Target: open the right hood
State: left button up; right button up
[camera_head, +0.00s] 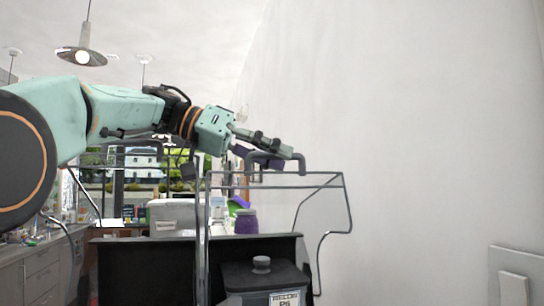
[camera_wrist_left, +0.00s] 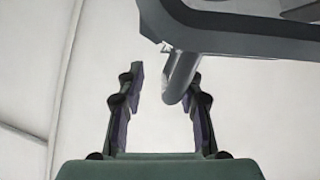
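The right hood (camera_head: 322,205) is a clear box with a thin dark frame, right of centre in the head view. A grey handle (camera_head: 276,157) stands up from its top edge. My left gripper (camera_head: 296,162) reaches in from the left at the height of that handle. In the left wrist view the gripper (camera_wrist_left: 160,92) is open, its two dark fingers apart. The handle's bent end (camera_wrist_left: 180,78) lies between the fingertips, nearer the right finger. I cannot tell whether it touches. My right gripper is not in view.
A white wall (camera_head: 430,120) rises on the right. A counter with drawers (camera_head: 40,272) stands at the left.

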aim_at(230, 176)
pick_arm(q)
jog(key=shift+w+f, duration=0.1)
jog(key=shift+w+a, duration=0.1)
jog(key=shift+a, duration=0.4)
jog(key=v, duration=0.6)
jog(key=shift+s+a+r, duration=0.25)
jog(key=shift+s+r, duration=0.05)
jog(key=shift+s, duration=0.1)
jog(key=shift+w+d, duration=0.1)
jog(key=shift+w, duration=0.25)
jog(key=shift+s, duration=0.35)
